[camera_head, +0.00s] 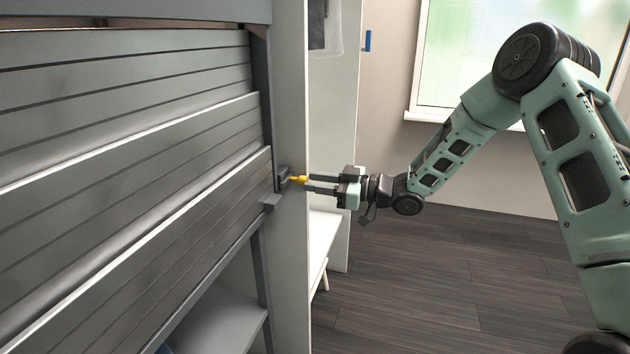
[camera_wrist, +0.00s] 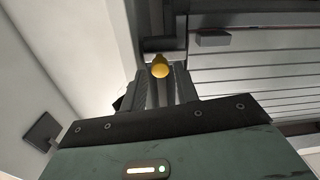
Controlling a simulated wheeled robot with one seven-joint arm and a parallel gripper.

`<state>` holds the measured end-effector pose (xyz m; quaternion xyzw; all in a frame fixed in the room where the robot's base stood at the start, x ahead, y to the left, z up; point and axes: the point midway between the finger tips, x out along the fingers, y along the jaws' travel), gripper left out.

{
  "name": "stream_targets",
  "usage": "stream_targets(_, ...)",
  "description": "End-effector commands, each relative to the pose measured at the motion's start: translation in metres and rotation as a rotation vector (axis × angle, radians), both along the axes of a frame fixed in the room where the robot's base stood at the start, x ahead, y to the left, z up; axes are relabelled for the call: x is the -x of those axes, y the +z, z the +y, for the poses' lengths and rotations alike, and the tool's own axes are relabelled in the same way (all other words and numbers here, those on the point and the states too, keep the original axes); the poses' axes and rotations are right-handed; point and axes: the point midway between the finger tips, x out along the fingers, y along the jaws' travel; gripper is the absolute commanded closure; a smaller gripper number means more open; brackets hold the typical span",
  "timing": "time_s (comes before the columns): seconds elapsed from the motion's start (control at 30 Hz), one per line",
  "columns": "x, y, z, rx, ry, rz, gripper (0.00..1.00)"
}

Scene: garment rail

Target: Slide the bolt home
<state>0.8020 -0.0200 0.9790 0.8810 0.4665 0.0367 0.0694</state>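The bolt has a yellow knob (camera_head: 298,179) on a dark grey mount (camera_head: 282,177) at the right edge of a grey slatted shutter (camera_head: 130,150). In the wrist view the yellow knob (camera_wrist: 160,68) shows ahead, between the finger ends, with the dark mount (camera_wrist: 164,43) behind it. My gripper (camera_head: 306,183) reaches in from the right, its two fingers apart, one higher and one lower, with tips at the knob. The wrist view also shows my gripper (camera_wrist: 163,85) with a gap between the fingers. I cannot tell whether either finger touches the knob.
A small grey block (camera_head: 271,201) sticks out just below the mount; it also shows in the wrist view (camera_wrist: 213,38). A pale upright panel (camera_head: 292,100) stands beside the shutter. A white bench (camera_head: 322,240) is below my gripper. The dark floor (camera_head: 430,270) is clear.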

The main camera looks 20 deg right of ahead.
Motion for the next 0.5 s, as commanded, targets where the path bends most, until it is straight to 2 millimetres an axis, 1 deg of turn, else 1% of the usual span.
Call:
stream_targets(0.13,-0.0044,0.0001,0.0065,-0.002,-0.001,0.000,0.70)
stream_targets(0.4,-0.0049,-0.0001,0.0072,-0.001,-0.001,0.001,0.70)
stream_targets(0.43,-0.0049,-0.0001,0.0072,-0.001,-0.001,0.001,0.75)
stream_targets(0.47,-0.0049,-0.0001,0.0072,-0.001,-0.001,0.001,0.84)
stream_targets(0.5,-0.0048,-0.0001,0.0071,-0.001,-0.001,0.001,0.95)
